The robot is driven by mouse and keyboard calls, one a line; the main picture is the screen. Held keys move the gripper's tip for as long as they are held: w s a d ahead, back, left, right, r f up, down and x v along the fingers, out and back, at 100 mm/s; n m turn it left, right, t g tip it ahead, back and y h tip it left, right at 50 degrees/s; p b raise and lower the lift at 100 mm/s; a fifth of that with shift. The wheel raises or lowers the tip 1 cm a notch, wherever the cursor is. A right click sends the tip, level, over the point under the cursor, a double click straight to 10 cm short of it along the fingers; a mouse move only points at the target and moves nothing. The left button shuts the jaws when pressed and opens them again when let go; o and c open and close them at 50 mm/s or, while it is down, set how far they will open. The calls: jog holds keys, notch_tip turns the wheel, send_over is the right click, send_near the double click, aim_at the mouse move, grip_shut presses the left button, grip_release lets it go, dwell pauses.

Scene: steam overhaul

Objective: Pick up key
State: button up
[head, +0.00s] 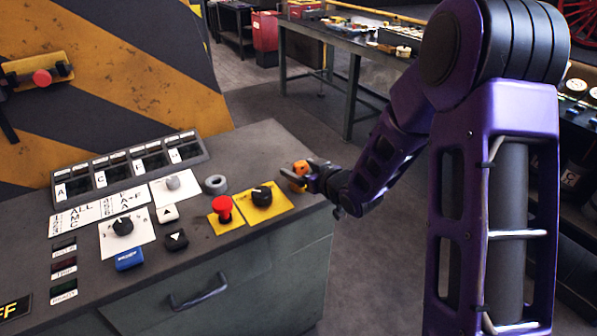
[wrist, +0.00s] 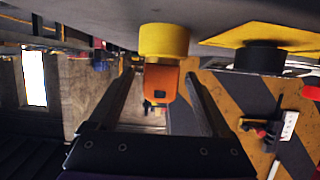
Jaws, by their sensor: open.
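The key is an orange block-like piece (wrist: 161,83) with a small dark hole, standing out from a round yellow base (wrist: 164,41) in the wrist view. In the head view the orange key (head: 300,168) shows small at the right end of the grey console top. My gripper (wrist: 160,73) is open, with one finger on each side of the key and a visible gap to each. In the head view my gripper (head: 294,178) reaches in from the right at the console's edge and partly hides the key and its base.
The console top (head: 262,150) carries a black knob on a yellow plate (head: 261,194), a red button (head: 222,208) and a grey ring (head: 215,184) left of the key. A striped panel (head: 120,70) rises behind. Open floor lies right of the console; a workbench (head: 345,40) stands farther back.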

grip_shut()
dwell(0.3)
